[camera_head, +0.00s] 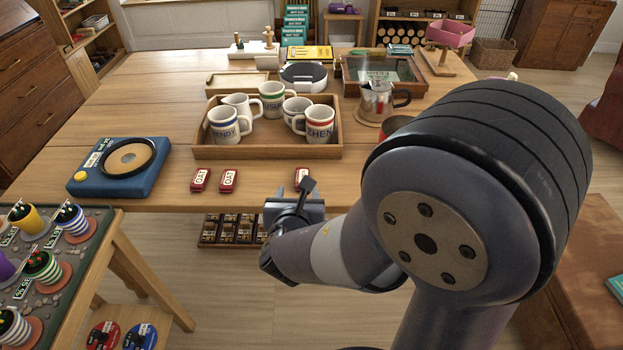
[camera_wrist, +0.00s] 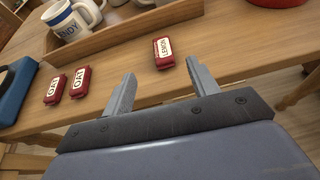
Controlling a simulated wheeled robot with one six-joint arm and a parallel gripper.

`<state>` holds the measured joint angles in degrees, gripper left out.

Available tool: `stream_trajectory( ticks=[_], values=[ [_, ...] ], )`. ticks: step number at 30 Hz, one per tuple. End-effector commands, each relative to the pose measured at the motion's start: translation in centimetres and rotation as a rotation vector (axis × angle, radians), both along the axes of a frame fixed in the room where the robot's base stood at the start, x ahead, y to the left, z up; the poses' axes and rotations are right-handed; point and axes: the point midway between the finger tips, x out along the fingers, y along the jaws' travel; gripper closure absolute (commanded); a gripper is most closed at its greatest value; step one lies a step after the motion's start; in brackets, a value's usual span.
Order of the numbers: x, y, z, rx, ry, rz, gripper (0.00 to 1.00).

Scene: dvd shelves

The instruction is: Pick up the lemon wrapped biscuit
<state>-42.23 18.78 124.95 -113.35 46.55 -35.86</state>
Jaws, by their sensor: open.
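Three red wrapped biscuits lie near the table's front edge. The left one (camera_head: 200,180) and the middle one (camera_head: 228,181) are labelled OAT; they also show in the wrist view (camera_wrist: 54,89) (camera_wrist: 80,82). The third (camera_head: 301,176) is partly hidden behind my gripper (camera_head: 294,205) in the head view. In the wrist view this third biscuit (camera_wrist: 164,52) has a white label that seems to read HONEY. I can make out no lemon label. My gripper (camera_wrist: 159,72) is open and empty at the table's front edge, its fingertips short of the third biscuit and apart from it.
A wooden tray (camera_head: 270,153) of several mugs stands behind the biscuits. A blue device (camera_head: 120,167) is at left, a metal pot (camera_head: 377,100) at right. A rack of small brown items (camera_head: 232,243) sits below the table edge. The tabletop around the biscuits is clear.

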Motion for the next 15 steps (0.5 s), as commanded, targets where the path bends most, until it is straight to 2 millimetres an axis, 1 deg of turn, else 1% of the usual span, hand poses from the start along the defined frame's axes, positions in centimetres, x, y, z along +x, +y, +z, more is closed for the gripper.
stream_trajectory(
  ticks=[9,15],
  values=[
    [4.2,-0.2,-2.0,-0.006,-0.001,0.002,0.44],
    [5.4,-0.4,-2.6,-0.005,0.0,0.003,0.44]
  ],
)
